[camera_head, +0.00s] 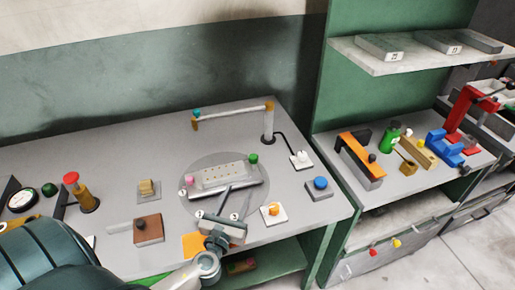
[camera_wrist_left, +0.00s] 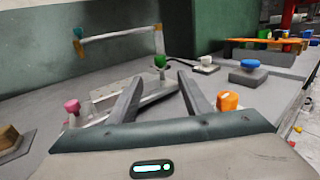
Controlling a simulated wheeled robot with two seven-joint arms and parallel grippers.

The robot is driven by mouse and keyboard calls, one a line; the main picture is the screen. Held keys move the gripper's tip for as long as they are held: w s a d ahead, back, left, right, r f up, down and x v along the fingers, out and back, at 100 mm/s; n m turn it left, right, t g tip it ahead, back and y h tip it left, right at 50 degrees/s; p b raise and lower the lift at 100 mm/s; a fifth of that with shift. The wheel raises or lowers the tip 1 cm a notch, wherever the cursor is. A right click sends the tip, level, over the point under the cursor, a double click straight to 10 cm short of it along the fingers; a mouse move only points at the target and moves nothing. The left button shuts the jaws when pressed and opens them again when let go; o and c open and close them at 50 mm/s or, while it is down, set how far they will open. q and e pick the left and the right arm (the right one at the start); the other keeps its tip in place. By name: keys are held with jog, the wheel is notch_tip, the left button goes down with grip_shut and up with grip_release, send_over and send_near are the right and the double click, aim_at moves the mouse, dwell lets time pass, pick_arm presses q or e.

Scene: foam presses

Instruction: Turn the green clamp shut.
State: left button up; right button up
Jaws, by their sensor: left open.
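The green clamp knob (camera_head: 253,158) stands at the far right end of a pale perforated block (camera_head: 218,174) on a round grey plate (camera_head: 195,208). In the left wrist view the green knob (camera_wrist_left: 159,62) shows beyond and between my fingertips, not gripped. Its exact turn angle cannot be told. A matching pink knob (camera_head: 189,181) sits at the block's other end; it also shows at the left of the left wrist view (camera_wrist_left: 72,107). My left gripper (camera_head: 238,194) is open and empty, in front of the block. My right gripper is not in view.
A raised bar (camera_head: 232,114) on a post stands behind the plate. An orange knob (camera_head: 271,209), a blue button (camera_head: 320,183) and a white knob (camera_head: 300,158) lie to the right. A brown block (camera_head: 148,229) and red-topped post (camera_head: 78,190) are at left.

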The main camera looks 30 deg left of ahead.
aim_at(252, 160)
pick_arm(q)
jog(key=shift+w+a, duration=0.15)
jog(key=shift+w, duration=0.45)
jog(key=p+x, duration=0.4)
jog(key=x, duration=1.1)
jog(key=shift+w+r, duration=0.1)
jog(key=shift+w, duration=0.05)
jog(key=shift+x, duration=0.8)
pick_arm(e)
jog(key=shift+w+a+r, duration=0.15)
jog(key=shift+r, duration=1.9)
pick_arm(q)
jog(key=c, duration=1.1)
